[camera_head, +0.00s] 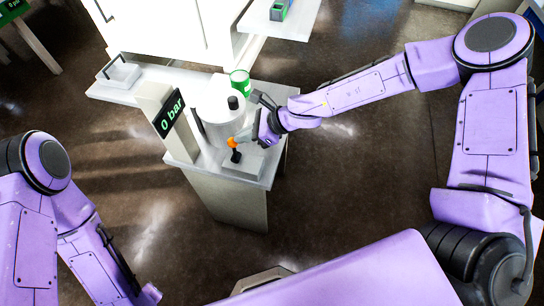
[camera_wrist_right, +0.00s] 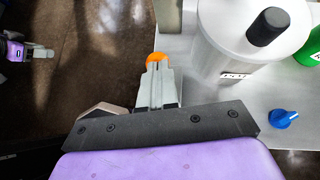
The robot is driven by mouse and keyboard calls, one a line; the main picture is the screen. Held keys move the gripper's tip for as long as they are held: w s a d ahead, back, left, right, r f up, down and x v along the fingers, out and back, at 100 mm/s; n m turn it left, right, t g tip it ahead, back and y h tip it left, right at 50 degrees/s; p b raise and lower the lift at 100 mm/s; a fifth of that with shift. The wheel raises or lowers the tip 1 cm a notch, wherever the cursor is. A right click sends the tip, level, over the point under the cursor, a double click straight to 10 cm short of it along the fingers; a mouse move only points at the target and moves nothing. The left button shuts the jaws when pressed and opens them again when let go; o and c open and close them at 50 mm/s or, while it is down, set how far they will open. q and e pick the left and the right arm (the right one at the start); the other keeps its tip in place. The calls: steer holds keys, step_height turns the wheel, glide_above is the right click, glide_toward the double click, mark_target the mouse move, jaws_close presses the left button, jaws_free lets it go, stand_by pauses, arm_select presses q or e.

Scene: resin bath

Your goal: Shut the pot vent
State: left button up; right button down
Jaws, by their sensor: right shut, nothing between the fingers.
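The pot (camera_head: 222,127) is a pale cylinder with a black knob (camera_head: 233,102) on its lid; it also shows in the right wrist view (camera_wrist_right: 225,60). An orange ball (camera_head: 232,143) tops a short black lever on a grey block in front of the pot. A blue knob (camera_wrist_right: 285,118) lies beside the pot in the wrist view. No readable label tells which is the vent. My right gripper (camera_head: 241,138) is shut and empty, its tips at or just over the orange ball (camera_wrist_right: 156,58); contact is unclear. My left gripper (camera_wrist_right: 45,52) shows small at the wrist view's edge.
A display reading 0 bar (camera_head: 172,115) stands left of the pot on the pale bench. A green can (camera_head: 240,82) is behind the pot. A tray with a handle (camera_head: 118,75) sits at the bench's far left. The floor in front is clear.

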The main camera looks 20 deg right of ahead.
steer(key=r+p+v, duration=0.1)
steer(key=p+v, duration=0.3)
steer(key=v, duration=0.9)
steer(key=shift+w+a, duration=0.2)
steer(key=shift+w, duration=0.1)
